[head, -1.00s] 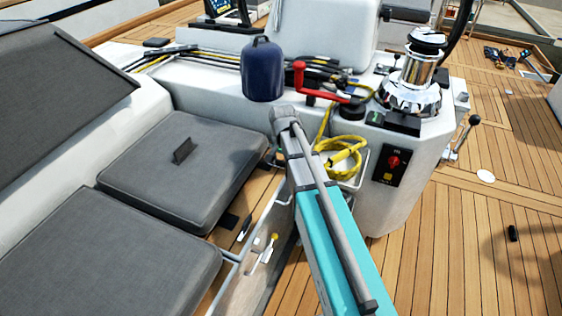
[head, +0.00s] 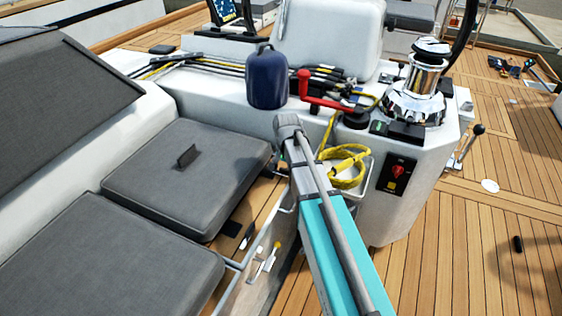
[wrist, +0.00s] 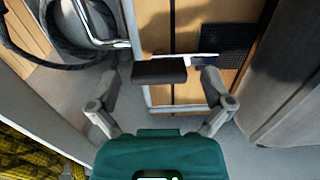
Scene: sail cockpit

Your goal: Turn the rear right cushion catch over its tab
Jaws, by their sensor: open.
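My gripper (wrist: 160,80) shows in the wrist view with its two grey fingers spread apart. A dark rectangular block (wrist: 160,71) lies between the fingertips in the picture; I cannot tell whether it is the catch, and no grip on it shows. Beyond it is a wooden surface with a dark textured patch (wrist: 226,45) and a small pale bar (wrist: 203,60). In the head view my arm hides the gripper beside the far grey cushion (head: 180,190), which has a small dark upright flap (head: 187,156). The catch and its tab cannot be clearly told apart.
A near cushion (head: 110,260) lies in front. A white console with a chrome winch (head: 417,88), a red handle (head: 325,103), a blue fender (head: 266,80) and a yellow rope coil (head: 346,168) stands close around my arm. Open teak deck (head: 450,260) lies to the right.

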